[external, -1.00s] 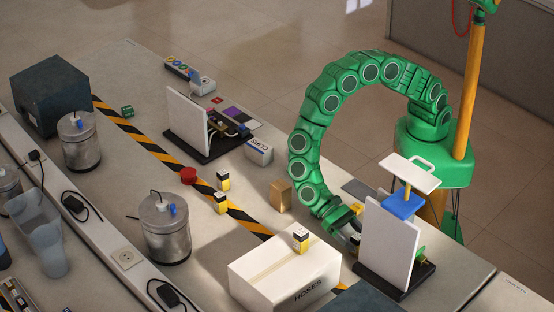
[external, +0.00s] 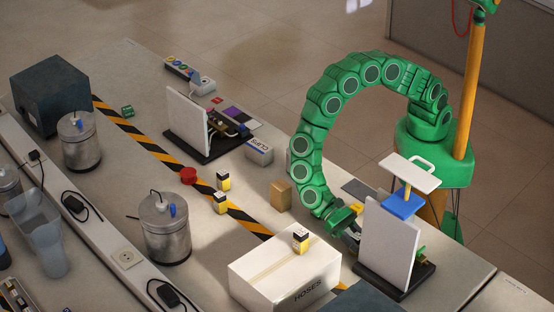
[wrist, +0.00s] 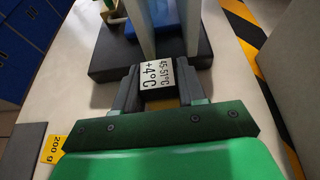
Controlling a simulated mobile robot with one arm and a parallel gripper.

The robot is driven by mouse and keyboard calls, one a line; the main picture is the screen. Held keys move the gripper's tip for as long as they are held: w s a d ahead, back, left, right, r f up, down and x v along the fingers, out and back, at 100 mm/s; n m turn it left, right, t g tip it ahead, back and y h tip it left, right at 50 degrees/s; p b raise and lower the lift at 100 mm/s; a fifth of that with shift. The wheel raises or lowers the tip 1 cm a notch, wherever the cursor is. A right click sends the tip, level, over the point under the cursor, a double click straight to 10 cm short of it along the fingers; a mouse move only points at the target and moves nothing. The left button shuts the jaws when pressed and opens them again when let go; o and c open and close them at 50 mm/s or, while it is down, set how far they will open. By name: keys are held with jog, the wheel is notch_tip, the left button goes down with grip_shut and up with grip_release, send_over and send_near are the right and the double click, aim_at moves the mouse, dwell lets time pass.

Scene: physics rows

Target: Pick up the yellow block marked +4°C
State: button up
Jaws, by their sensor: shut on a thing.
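The yellow block marked +4°C (wrist: 157,76) sits between the fingers of my gripper (wrist: 156,88) in the wrist view. Its white printed face is turned to the camera, and a little yellow shows below it. My gripper is shut on it, one finger on each side. The block cannot be made out there. I cannot tell whether the block is clear of the surface.
The panel's dark base (external: 394,281) is close by, just beyond the block in the wrist view. The white HOSES box (external: 285,275) stands left of my gripper with a similar yellow block (external: 300,241) on top. A tan box (external: 281,196) stands behind.

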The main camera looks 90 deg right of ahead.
aim_at(359, 236)
jog(key=shift+r, duration=0.55)
notch_tip(359, 236, up, 2)
jog(key=shift+d+r, duration=0.1)
jog(key=shift+r, duration=0.05)
jog(key=s+d+r, duration=0.7)
jog(key=d+r, duration=0.2)
jog(key=d, duration=0.2)
jog(key=shift+s+d+r, duration=0.2)
jog(key=shift+d+r, duration=0.05)
jog(key=shift+d, duration=0.1)
